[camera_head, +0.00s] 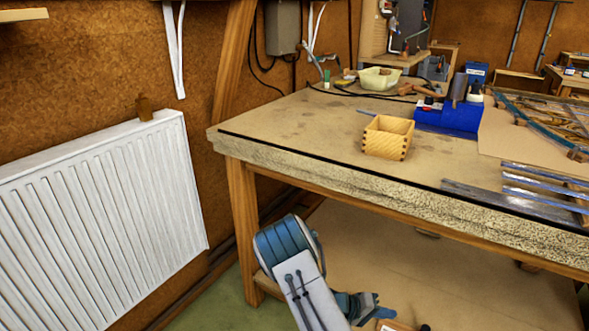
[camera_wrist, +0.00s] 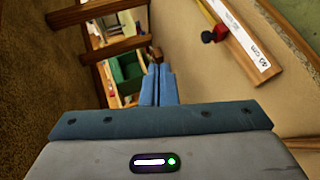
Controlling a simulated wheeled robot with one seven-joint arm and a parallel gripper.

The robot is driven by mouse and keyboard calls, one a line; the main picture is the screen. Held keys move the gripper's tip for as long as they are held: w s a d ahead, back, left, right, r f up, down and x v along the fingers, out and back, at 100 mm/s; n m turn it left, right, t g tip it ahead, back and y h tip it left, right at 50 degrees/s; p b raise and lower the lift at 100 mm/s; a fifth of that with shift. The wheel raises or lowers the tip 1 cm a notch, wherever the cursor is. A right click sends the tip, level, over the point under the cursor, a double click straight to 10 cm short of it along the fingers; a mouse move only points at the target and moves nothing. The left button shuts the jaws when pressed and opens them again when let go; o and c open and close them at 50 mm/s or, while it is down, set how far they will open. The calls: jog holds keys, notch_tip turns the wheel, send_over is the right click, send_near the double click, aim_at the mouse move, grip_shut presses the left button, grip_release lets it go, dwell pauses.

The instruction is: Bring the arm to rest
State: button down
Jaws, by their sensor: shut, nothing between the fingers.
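My gripper (camera_head: 376,312) is low in the head view, below and in front of the workbench top, at the end of my white and blue arm. In the wrist view its two blue fingers (camera_wrist: 158,86) lie together with nothing between them. The gripper appears apart from the bench edge. No held object shows.
The workbench (camera_head: 290,120) carries a wooden box (camera_head: 388,138), a blue holder (camera_head: 447,117), a pale tub (camera_head: 379,78) and metal strips (camera_head: 545,190). A white radiator (camera_head: 100,215) stands left. A "40 cm" strip (camera_wrist: 240,40) and green bin (camera_wrist: 127,72) show in the wrist view.

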jog(key=s+a+r+y+p, duration=0.3)
jog(key=s+r+p, duration=0.4)
jog(key=r, duration=1)
jog(key=s+a+r+t+y+p, duration=0.1)
jog(key=s+a+r+y+p, duration=0.3)
jog(key=r, duration=1.4)
jog(key=s+a+r+t+y+p, duration=0.1)
jog(key=s+a+r+y+p, duration=0.3)
jog(key=r, duration=1.4)
jog(key=s+y+p, duration=0.3)
jog(key=s+p, duration=0.3)
jog(key=shift+s+a+r+n, duration=0.2)
jog(key=shift+n, duration=0.1)
